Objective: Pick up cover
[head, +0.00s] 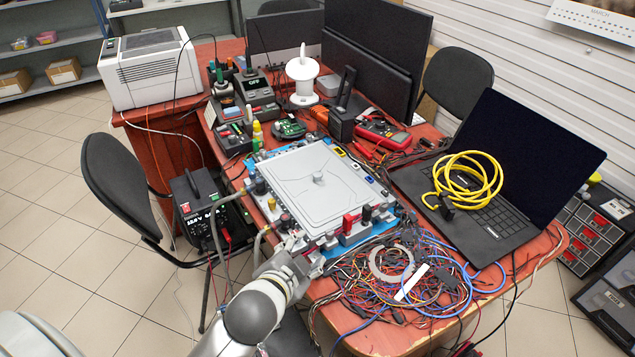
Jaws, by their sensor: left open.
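The cover (295,197) appears to be the flat light-grey plate with a small round knob in its middle. It lies on the rig on the table, framed by fittings, with a blue mat under it. My left gripper (296,240) is at the near-left corner of the rig, in front of the cover and well short of the knob. It is open, and I see nothing held in it. Its fingertips are small and partly lost among the fittings. My right gripper is not in view.
Tangled wires (385,285) with a tape ring fill the near table edge. A laptop (485,190) with a yellow cable coil (468,182) stands at right. Fittings and red connectors (350,220) line the cover's near edge. Tools, a white spool (302,82) and monitors (375,65) stand behind.

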